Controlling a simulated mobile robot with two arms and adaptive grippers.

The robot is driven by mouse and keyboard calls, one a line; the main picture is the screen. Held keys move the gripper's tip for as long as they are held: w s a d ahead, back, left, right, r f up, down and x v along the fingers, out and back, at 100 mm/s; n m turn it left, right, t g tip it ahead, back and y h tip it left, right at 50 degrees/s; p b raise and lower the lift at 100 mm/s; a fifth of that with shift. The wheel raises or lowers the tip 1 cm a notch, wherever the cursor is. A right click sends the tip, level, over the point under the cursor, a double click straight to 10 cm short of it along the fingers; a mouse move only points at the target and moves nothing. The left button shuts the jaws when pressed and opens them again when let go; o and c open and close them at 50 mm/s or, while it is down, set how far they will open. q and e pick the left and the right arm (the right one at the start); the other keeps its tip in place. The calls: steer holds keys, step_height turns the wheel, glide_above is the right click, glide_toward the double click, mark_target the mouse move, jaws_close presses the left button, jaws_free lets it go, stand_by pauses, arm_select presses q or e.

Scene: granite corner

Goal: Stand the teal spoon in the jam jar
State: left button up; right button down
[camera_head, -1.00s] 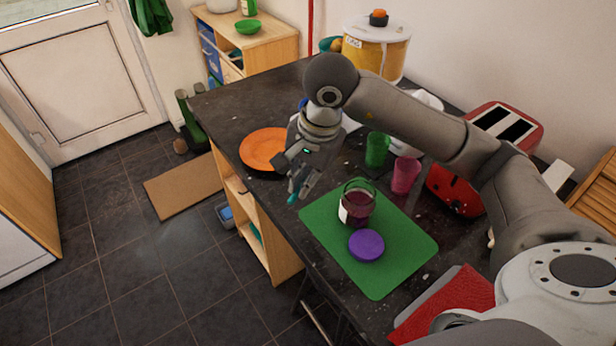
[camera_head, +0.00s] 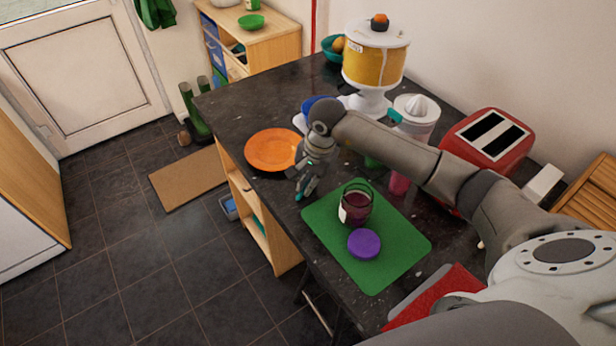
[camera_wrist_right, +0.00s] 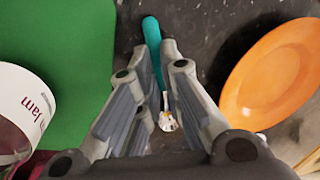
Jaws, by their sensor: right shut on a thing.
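My right gripper (camera_head: 308,184) is above the black worktop, left of the jam jar and near the orange plate. It is shut on the teal spoon (camera_head: 299,196), whose teal tip shows below the fingers. In the right wrist view the teal handle (camera_wrist_right: 154,48) sticks out past the fingertips, and the shiny metal end lies back between the fingers. I cannot tell whether the handle touches the worktop. The open glass jam jar (camera_head: 357,206), with dark red jam and a white label, stands upright on the green mat (camera_head: 385,268). My left gripper is out of view.
A purple lid (camera_head: 364,243) lies on the mat in front of the jar. The orange plate (camera_head: 271,149) is behind the gripper. The worktop's left edge is close to the gripper.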

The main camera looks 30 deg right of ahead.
steer(key=shift+f, duration=0.1)
steer(key=shift+f, duration=0.15)
steer(key=c, duration=1.6)
jaws_free()
steer(key=shift+r, duration=0.3)
step_height(320, 180, up, 12)
steer(key=s+d+b, duration=0.1)
steer(key=s+b, duration=0.1)
steer(key=b, duration=0.2)
steer(key=shift+f, duration=0.2)
